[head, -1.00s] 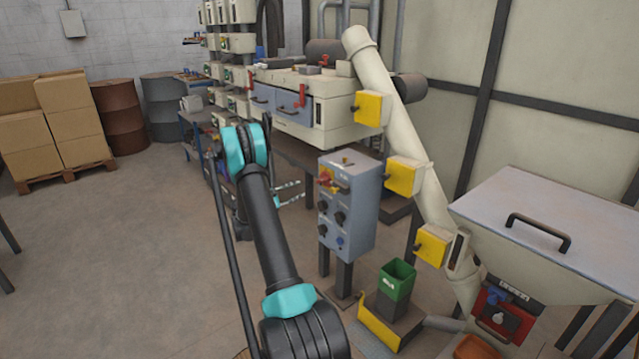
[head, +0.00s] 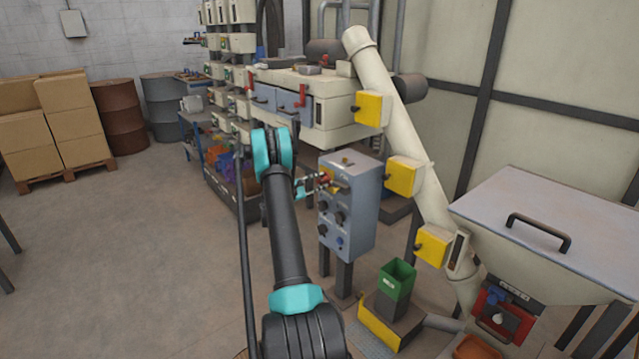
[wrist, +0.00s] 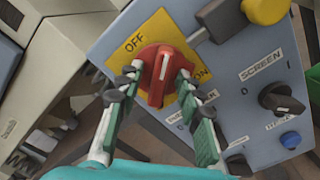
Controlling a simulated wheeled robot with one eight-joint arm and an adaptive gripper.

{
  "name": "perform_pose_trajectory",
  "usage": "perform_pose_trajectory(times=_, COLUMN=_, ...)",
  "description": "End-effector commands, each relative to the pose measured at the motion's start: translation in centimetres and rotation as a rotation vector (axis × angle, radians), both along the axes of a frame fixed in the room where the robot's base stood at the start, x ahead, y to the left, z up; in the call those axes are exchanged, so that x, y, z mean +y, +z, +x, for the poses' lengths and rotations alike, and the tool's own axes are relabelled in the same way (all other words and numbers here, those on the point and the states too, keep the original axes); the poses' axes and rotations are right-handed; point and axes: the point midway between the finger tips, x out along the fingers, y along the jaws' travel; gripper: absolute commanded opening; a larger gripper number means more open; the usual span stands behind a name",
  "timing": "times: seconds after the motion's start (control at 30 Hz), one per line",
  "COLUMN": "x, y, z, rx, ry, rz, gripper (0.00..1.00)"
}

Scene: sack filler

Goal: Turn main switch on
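The main switch is a red rotary knob (wrist: 160,78) on a yellow plate (wrist: 150,32) marked OFF and ON, on the grey-blue control box (head: 357,215). In the wrist view its raised grip runs roughly up and down, with a white mark on its upper part. My gripper (wrist: 161,76) is open, its two fingertips on either side of the grip. A gap seems to show between grip and fingertips; I cannot tell whether they touch the knob's rim. In the head view my gripper (head: 313,185) is at the box's upper left, partly hiding the switch.
A black SCREEN knob (wrist: 282,100) and a blue button (wrist: 290,139) are farther right.

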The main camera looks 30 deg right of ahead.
Motion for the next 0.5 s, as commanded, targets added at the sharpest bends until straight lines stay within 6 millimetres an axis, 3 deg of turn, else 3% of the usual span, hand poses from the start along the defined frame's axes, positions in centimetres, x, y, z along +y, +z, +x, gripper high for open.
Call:
perform_pose_trajectory(times=0.1, x=0.01, y=-0.01, z=-0.01, rx=0.000, ry=0.000, rz=0.000, gripper=0.35)
perform_pose_trajectory(times=0.4, x=0.02, y=-0.01, z=-0.02, rx=0.000, ry=0.000, rz=0.000, gripper=0.00)
perform_pose_trajectory(times=0.5, x=0.03, y=-0.02, z=-0.03, rx=0.000, ry=-0.001, rz=0.001, gripper=0.00)
